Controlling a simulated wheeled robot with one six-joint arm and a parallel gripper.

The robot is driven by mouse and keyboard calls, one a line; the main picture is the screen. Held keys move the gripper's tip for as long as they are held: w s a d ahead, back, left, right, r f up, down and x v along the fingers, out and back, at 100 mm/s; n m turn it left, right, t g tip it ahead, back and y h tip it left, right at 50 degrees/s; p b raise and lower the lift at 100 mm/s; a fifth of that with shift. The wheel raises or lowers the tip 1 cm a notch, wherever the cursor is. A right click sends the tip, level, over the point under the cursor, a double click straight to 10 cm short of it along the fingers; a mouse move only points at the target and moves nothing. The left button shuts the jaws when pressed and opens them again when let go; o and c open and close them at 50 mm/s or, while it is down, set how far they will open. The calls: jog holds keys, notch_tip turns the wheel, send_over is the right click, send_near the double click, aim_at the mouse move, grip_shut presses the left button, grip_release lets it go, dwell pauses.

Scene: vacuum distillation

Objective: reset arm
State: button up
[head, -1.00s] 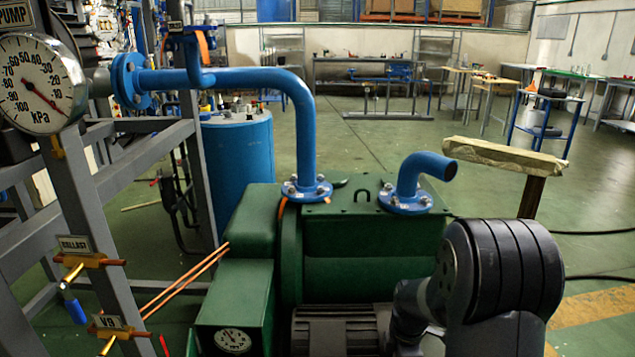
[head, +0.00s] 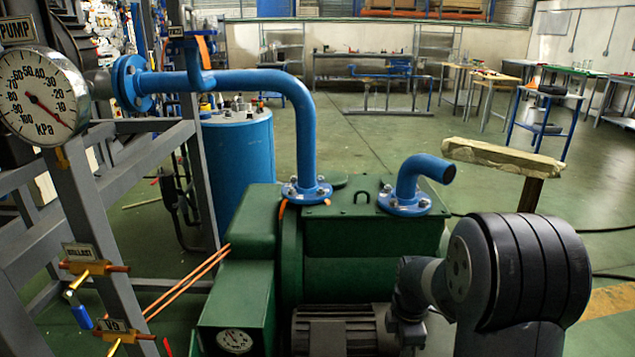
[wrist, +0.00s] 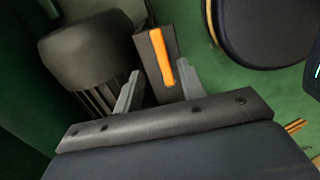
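My gripper (wrist: 158,88) shows in the wrist view with its two grey fingers spread apart and nothing clearly held between them. An orange bar (wrist: 161,57) on a dark block appears between and beyond the fingertips; I cannot tell how far off it is. In the head view my dark arm fills the lower right, in front of the green pump (head: 350,245), and my gripper does not show there.
Blue pipes (head: 250,80) rise from the pump. At left are the PUMP gauge (head: 40,95), the BALLAST valve (head: 92,267) and the V9 valve (head: 120,333) on a grey frame. A wooden-topped post (head: 515,157) stands at right. Green floor behind is open.

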notch_tip(320, 180, down, 7)
jog(key=shift+s+f+b, duration=0.1)
jog(key=shift+b, duration=0.9)
jog(key=shift+s+r+m, duration=0.3)
jog(key=shift+s+m, duration=0.15)
jog(key=shift+m, duration=0.45)
